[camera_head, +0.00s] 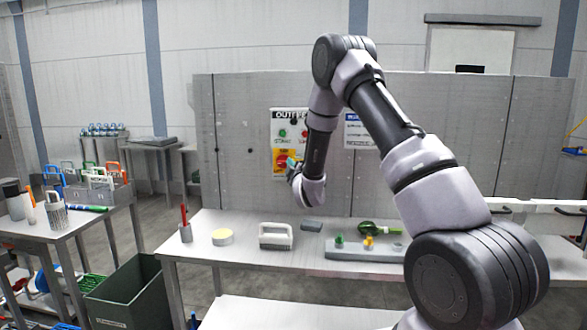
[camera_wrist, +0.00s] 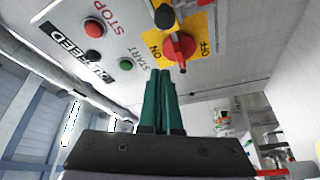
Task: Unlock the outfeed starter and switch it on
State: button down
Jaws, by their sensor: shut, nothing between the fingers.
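The outfeed starter panel (camera_head: 291,116) is on the grey partition behind the bench. In the wrist view it has a red STOP button (camera_wrist: 93,28) and a green START button (camera_wrist: 125,64). A red rotary switch (camera_wrist: 180,48) sits on a yellow plate (camera_wrist: 203,22) marked ON and OFF. A thin red part reaches past the switch, and a black round part (camera_wrist: 165,15) is beside it. I cannot make out a lock clearly. My gripper (camera_wrist: 166,73) has green fingers, shut and empty, pointing toward the panel near the switch.
A left table (camera_head: 60,233) carries handled items. A dark green bin (camera_head: 128,295) stands between.

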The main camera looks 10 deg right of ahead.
jog(key=w+d, duration=0.1)
jog(key=w, duration=0.1)
jog(key=w+d+f, duration=0.1)
jog(key=w+d, duration=0.1)
dwell(0.3)
jog(key=shift+s+d, duration=0.25)
jog(key=shift+d, duration=0.5)
jog(key=shift+s+d, duration=0.2)
jog(key=shift+d, duration=0.5)
jog(key=shift+s+d, duration=0.25)
jog(key=shift+d, duration=0.5)
